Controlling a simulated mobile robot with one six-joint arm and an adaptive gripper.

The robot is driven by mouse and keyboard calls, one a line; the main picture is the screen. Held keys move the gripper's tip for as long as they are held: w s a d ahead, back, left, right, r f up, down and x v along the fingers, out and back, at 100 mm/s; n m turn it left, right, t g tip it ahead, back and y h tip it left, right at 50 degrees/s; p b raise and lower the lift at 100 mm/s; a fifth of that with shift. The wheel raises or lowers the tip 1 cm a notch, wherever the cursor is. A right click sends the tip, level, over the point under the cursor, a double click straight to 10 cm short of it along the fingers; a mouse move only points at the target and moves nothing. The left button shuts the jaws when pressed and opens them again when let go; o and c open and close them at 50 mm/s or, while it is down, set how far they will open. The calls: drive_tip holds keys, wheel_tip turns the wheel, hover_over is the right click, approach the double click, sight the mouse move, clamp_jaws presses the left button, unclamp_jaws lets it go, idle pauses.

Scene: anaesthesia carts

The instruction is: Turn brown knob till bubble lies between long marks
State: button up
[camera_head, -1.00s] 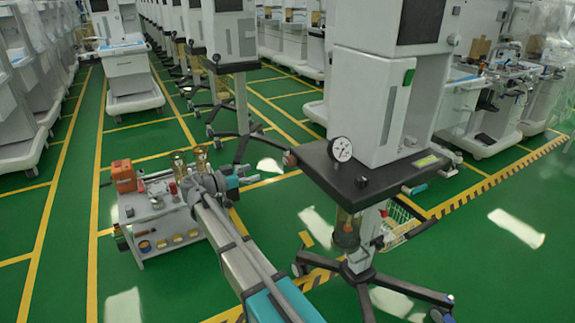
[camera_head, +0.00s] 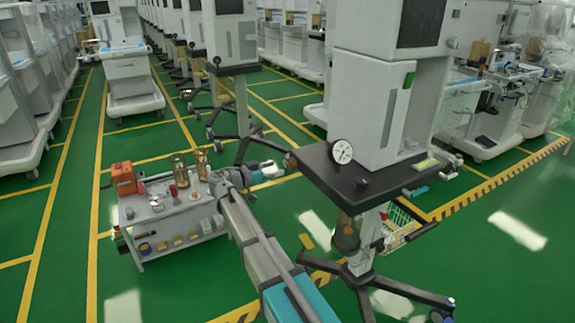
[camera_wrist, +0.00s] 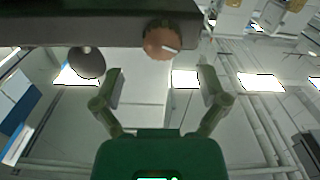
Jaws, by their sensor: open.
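The brown knob (camera_wrist: 160,43) is round with a pale line across its face. It sits on the edge of a dark slab in the wrist view, above and between my gripper's fingers. In the head view the knob (camera_head: 289,160) is small, at the left end of the cart's dark shelf. My gripper (camera_wrist: 162,82) is open and empty, its two fingers apart and short of the knob. In the head view my gripper (camera_head: 275,171) is just left of the shelf. No bubble or long marks can be made out in either view.
The dark shelf (camera_head: 385,187) carries a white dial gauge (camera_head: 341,151) and a small black knob (camera_head: 362,184). A grey tool trolley (camera_head: 170,224) with an orange box (camera_head: 123,178) stands left of my arm. A dark round part (camera_wrist: 87,63) hangs under the slab.

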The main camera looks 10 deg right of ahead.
sight(288, 164)
drive_tip(key=shift+x, duration=2.9)
